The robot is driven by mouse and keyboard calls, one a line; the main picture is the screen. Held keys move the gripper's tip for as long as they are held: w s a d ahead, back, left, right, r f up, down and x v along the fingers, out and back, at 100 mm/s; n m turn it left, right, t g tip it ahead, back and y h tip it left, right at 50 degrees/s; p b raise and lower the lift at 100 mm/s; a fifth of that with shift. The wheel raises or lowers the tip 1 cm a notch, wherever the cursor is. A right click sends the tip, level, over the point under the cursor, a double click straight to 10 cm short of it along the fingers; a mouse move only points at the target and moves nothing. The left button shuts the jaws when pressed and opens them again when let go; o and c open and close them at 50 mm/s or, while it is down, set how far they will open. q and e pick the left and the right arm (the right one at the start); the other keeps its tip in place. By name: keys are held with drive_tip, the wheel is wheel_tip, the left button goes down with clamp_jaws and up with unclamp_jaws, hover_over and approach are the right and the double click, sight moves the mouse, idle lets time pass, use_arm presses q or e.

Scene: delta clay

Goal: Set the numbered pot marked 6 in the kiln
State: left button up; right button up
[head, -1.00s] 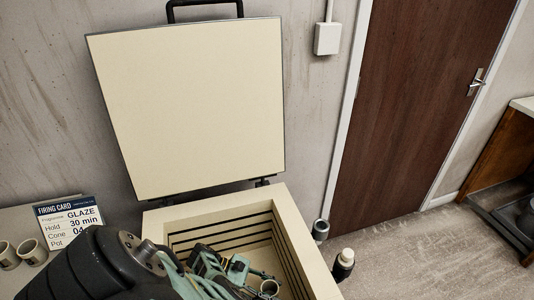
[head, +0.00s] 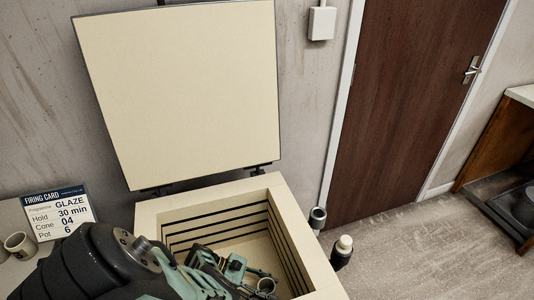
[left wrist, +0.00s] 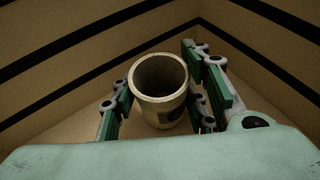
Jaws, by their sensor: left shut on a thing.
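The kiln (head: 313,247) stands open at the bottom of the head view, its lid (head: 180,90) raised against the wall. My left gripper (head: 252,279) reaches down inside the kiln. It is shut on a cream pot (head: 266,285), which sits between its fingers. In the left wrist view the pot (left wrist: 158,84) stands upright with its open mouth up, and my left gripper (left wrist: 158,105) has a finger on each side. A dark mark shows low on the pot, but its number cannot be read. Whether the pot touches the kiln floor is unclear. My right gripper is out of view.
A firing card (head: 59,212) reading GLAZE, 30 min, cone 04, pot 6 stands on a table at left. Another cup-like pot (head: 20,245) is beside it. Two dark cylindrical things, one (head: 342,250) with a pale top, stand right of the kiln.

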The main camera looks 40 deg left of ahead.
use_arm(q)
drive_tip(key=o, duration=1.2)
drive_tip(key=shift+r, duration=0.1)
drive_tip(key=shift+d+r+p+v, duration=0.15)
drive_tip(key=shift+p+v, duration=0.1)
drive_tip(key=shift+v, duration=1.05)
drive_tip(key=shift+r+p+v, duration=0.15)
drive_tip(key=shift+p+v, duration=0.05)
drive_tip(key=shift+v, duration=1.15)
drive_tip(key=shift+d+r+p+v, duration=0.1)
drive_tip(key=shift+p+v, duration=0.15)
drive_tip(key=shift+v, duration=1.05)
drive_tip(key=shift+w, duration=0.1)
